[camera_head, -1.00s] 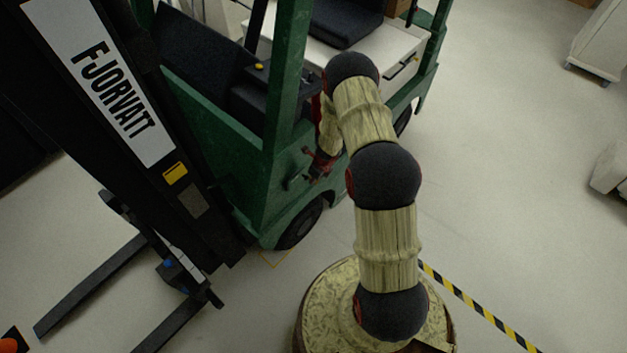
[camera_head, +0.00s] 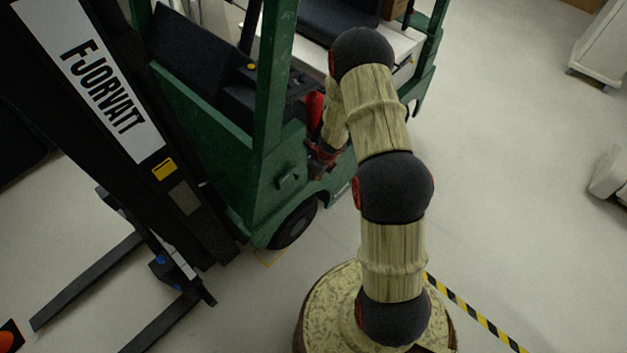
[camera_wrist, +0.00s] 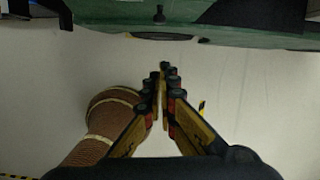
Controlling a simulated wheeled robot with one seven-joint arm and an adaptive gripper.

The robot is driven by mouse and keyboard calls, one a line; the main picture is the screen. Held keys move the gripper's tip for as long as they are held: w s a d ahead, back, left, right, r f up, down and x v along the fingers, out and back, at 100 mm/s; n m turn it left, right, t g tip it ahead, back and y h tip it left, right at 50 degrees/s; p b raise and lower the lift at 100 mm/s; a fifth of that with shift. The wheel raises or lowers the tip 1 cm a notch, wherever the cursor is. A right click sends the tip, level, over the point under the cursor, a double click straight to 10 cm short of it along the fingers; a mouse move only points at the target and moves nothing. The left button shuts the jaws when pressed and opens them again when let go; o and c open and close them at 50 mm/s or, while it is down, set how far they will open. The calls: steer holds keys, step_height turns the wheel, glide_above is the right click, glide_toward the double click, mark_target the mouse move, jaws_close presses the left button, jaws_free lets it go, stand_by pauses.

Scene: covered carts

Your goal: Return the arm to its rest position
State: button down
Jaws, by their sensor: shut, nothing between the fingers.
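My arm rises from its round base in the head view and bends over at the top, with its far end hanging down on the left. My gripper (camera_head: 318,160) hangs in front of the green side of a forklift (camera_head: 228,172), partly hidden behind my arm. In the wrist view my gripper (camera_wrist: 163,72) has its fingers together with nothing between them. Bare floor lies beyond the fingertips, and the forklift's green lower edge (camera_wrist: 235,36) crosses the top of that view. I cannot tell from the head view how far the gripper is from the forklift.
The forklift's black mast with a white FJORVATT sign (camera_head: 88,75) and its forks (camera_head: 90,282) fill the left. A yellow-black floor stripe (camera_head: 474,315) runs at lower right. A white cabinet (camera_head: 602,45) stands at far right. The floor (camera_head: 510,170) between is clear.

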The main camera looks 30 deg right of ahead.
steer(key=shift+v, duration=0.85)
